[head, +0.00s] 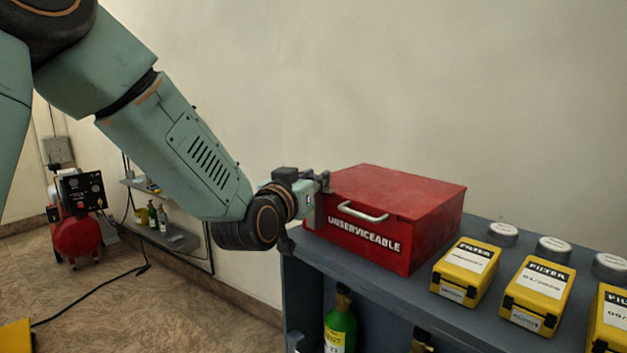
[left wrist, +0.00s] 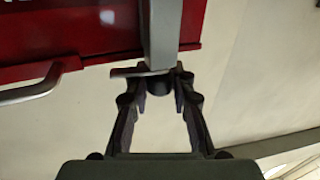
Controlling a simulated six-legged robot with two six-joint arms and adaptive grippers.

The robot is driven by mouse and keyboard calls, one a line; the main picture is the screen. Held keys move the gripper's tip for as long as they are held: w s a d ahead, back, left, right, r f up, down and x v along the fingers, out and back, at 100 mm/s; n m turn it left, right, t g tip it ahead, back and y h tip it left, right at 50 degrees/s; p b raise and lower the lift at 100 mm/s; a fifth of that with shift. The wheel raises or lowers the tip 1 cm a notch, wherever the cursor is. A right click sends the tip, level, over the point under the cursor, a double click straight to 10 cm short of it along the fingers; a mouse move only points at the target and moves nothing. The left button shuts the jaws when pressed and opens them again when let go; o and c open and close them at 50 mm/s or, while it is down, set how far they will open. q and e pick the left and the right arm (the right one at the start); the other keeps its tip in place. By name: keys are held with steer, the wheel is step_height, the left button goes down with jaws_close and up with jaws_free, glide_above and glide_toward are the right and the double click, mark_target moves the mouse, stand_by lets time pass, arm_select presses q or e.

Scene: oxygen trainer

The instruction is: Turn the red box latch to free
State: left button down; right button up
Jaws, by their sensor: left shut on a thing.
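The red box (head: 385,215), lettered UNSERVICEABLE, sits at the left end of the grey shelf unit with its lid down. It also shows at the top of the left wrist view (left wrist: 95,30). Its latch, a grey bar (left wrist: 162,32), lies across the box's edge in that view, with a dark round knob at its end. The latch also shows at the box's left front edge in the head view (head: 319,212). My left gripper (left wrist: 160,84) is shut on the latch at its knob end. It also shows in the head view (head: 322,183). My right gripper is not in view.
A pale handle (head: 362,212) juts from the box front. Several yellow filter boxes (head: 466,272) and grey round lids (head: 503,234) stand to the right on the shelf unit's top (head: 420,302). A green bottle (head: 340,325) stands below. A red compressor (head: 76,238) is at far left.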

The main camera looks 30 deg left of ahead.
arm_select(q)
steer(key=shift+m+h, duration=0.9)
steer(key=shift+h, duration=0.7)
steer(key=c, duration=1.1)
jaws_free()
steer(key=shift+s, duration=0.1)
steer(key=shift+s+a, duration=0.25)
steer(key=shift+s, duration=1.6)
steer(key=shift+s+a, duration=0.2)
steer(key=shift+s, duration=1.65)
